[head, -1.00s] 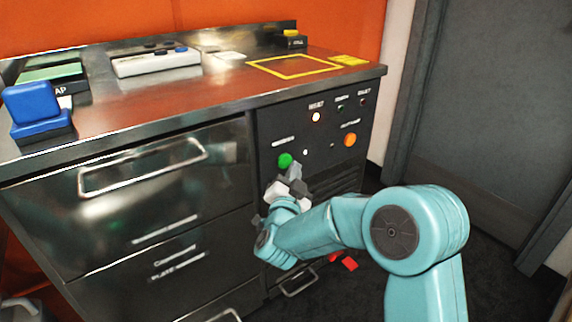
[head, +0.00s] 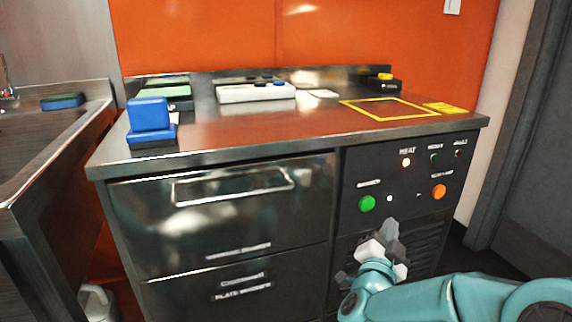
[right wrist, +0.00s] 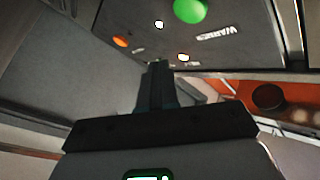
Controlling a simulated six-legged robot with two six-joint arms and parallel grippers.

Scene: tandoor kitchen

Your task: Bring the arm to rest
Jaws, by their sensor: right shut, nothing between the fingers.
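My right arm (head: 440,300) is teal and comes in from the lower right in the head view. My right gripper (head: 385,235) is shut and empty, in front of the dark control panel, just below and right of the green button (head: 367,203). I cannot tell whether it touches the panel. In the right wrist view the gripper's dark fingers (right wrist: 157,85) are together, with the green button (right wrist: 190,10) beyond them at the top. My left gripper is not in view.
The steel counter (head: 290,145) has drawers below. On it are a blue block (head: 148,114), a white box (head: 255,93), a yellow outlined square (head: 390,115) and a yellow-topped button (head: 384,81). The panel has an orange button (head: 438,192). A sink (head: 45,125) stands at left.

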